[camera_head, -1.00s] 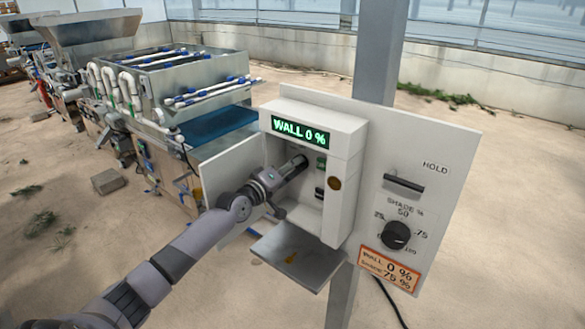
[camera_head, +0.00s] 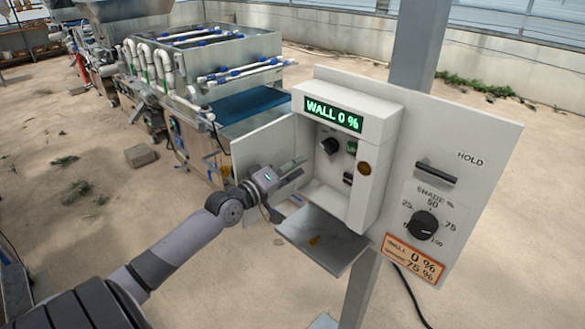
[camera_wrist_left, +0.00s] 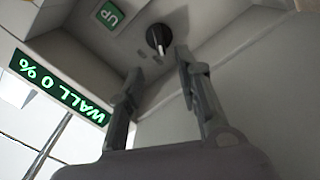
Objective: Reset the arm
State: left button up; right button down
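My left gripper (camera_head: 290,170) is outside the open white control box (camera_head: 385,112), in front of its opening and near the open door (camera_head: 262,150). Its fingers stand apart with nothing between them. In the left wrist view the two fingers (camera_wrist_left: 160,65) point toward a black knob (camera_wrist_left: 158,38) on the box's inner panel, clear of it. The knob also shows in the head view (camera_head: 329,146). The display (camera_head: 334,114) reads WALL 0 %. My right gripper is not in view.
A grey flap (camera_head: 322,240) juts out below the box. The side panel (camera_head: 480,150) carries a HOLD handle (camera_head: 436,172) and a shade dial (camera_head: 422,225). A grey post (camera_head: 420,50) stands behind. Seeder machinery (camera_head: 215,60) is at the back left. Sandy floor lies open at left.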

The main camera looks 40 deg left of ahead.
pick_arm(q)
jog(key=shift+s, duration=0.55)
